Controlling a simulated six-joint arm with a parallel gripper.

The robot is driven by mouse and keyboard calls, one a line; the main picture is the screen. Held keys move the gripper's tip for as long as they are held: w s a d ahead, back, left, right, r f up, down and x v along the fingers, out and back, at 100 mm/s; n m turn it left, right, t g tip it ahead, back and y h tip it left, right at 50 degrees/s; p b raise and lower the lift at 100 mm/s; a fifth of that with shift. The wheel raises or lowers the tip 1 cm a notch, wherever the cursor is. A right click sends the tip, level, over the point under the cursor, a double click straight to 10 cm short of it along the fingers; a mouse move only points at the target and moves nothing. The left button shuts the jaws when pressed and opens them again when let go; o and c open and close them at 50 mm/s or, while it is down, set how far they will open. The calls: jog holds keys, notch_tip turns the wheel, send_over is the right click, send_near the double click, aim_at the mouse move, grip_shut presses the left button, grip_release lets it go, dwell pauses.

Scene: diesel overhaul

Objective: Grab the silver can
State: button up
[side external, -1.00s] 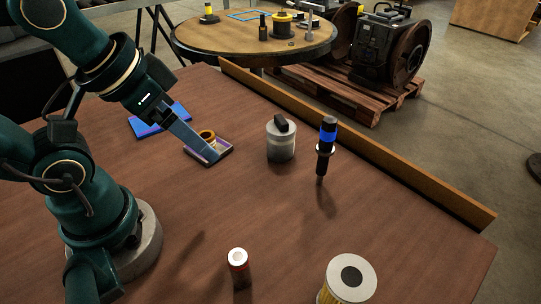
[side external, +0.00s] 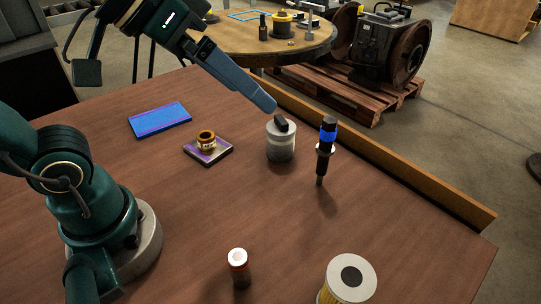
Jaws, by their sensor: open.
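The silver can (side external: 281,145) stands upright on the brown table, right of the table's middle. My gripper (side external: 272,106) is above and just behind the can's top in the picture, reaching in from the upper left. Its fingers overlap in this view, so the gap between them is hidden. Nothing shows in its grip, and I cannot tell whether it touches the black block.
A black and blue injector-like part (side external: 326,148) stands close to the can's right. A small tray (side external: 222,155) holding a brass ring (side external: 206,138) and a blue pad (side external: 160,120) lie left. A red-and-white cylinder (side external: 239,268) and yellow filter (side external: 349,280) stand in front. A wooden ledge (side external: 400,170) edges the table.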

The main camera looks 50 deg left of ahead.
jog(key=w+d+r+n+t+h, duration=0.1)
jog(key=w+d+r+t, duration=0.25)
jog(key=w, duration=0.25)
jog(key=w+d+r+n+t+h, duration=0.1)
jog(key=w+d+r+t, duration=0.1)
jog(key=w+r, duration=0.3)
jog(key=n+g+y, duration=0.4)
jog(key=n+y, duration=0.5)
jog(key=y, duration=0.6)
send_over(281, 138)
notch_tip(281, 138, down, 12)
jog(key=f, duration=1.6)
jog(key=shift+w+a, duration=0.3)
jog(key=shift+a, duration=0.05)
jog(key=shift+w+a+f, duration=0.1)
jog(key=shift+f, duration=0.25)
jog(key=shift+x, duration=2.4)
